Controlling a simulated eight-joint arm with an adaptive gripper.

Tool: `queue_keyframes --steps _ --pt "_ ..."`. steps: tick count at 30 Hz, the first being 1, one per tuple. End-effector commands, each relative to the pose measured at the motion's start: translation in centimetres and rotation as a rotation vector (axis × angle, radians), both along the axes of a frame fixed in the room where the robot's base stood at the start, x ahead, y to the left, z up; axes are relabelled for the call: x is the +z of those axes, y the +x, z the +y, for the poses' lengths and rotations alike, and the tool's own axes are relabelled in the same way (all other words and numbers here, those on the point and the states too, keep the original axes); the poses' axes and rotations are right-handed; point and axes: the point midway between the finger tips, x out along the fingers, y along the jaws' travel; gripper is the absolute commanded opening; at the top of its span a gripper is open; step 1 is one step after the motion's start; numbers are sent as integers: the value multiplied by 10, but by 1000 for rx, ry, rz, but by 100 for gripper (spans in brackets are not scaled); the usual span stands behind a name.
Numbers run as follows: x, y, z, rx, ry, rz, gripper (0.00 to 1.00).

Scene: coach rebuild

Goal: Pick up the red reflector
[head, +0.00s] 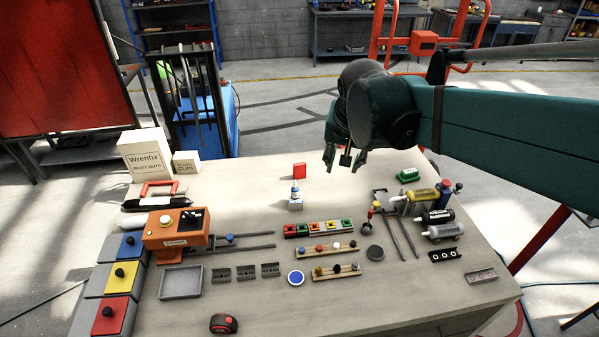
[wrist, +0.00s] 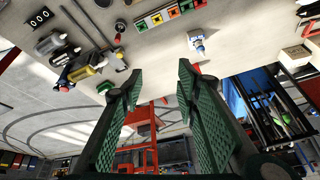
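The red reflector (head: 299,171) is a small red upright piece near the back middle of the table in the head view. My gripper (head: 344,162) hangs above the table to the right of the reflector, apart from it, with its fingers pointing down. In the wrist view my gripper (wrist: 152,70) shows two green padded fingers spread wide with nothing between them. A small red patch, probably the reflector (wrist: 196,68), shows beside the right fingertip, which hides part of it.
A small blue-and-white bottle (head: 295,192) stands just in front of the reflector. A white box (head: 146,155) and a smaller box (head: 186,162) stand at the back left. Bottles (head: 421,195) and tools crowd the right side.

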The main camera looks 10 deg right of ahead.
Motion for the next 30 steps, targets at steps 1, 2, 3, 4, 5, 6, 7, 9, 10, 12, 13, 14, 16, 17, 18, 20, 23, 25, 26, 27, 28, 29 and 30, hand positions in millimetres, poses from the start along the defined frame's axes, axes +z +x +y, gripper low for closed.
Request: queue_keyframes --steps 1,2,3,4,5,6,7,9,10,12,13,14,16,17,18,20,23,25,26,27,28,29,30 --pt "0 10 1 -17 3 6 32" --pt "0 15 2 -28 4 11 32" --pt "-1 22 3 -43 7 16 32" --pt "-2 27 3 -54 9 19 32" --pt "-2 32 4 -66 11 23 32" --pt "-3 39 5 -82 13 28 32" --pt "-4 44 5 -94 15 32 32" --pt "-6 56 6 -121 17 40 32" --pt "-6 61 7 -132 18 43 32" --pt "-9 73 9 -160 22 52 32" --pt "-10 78 10 -172 23 55 32" --pt "-12 84 11 -184 24 58 32" --pt "-15 96 13 -211 25 64 32" --pt "-17 101 13 -224 25 68 32" --pt "-19 108 14 -239 26 73 32" --pt "-22 118 16 -264 28 76 32" --pt "-29 135 19 -306 30 86 32" --pt "-34 147 21 -334 29 92 32" --pt "-36 152 22 -347 29 93 32" --pt "-40 159 24 -363 29 97 32" --pt "-42 164 25 -376 29 99 32" --pt "-45 169 26 -388 29 102 32" --pt "-48 176 28 -404 29 103 32"
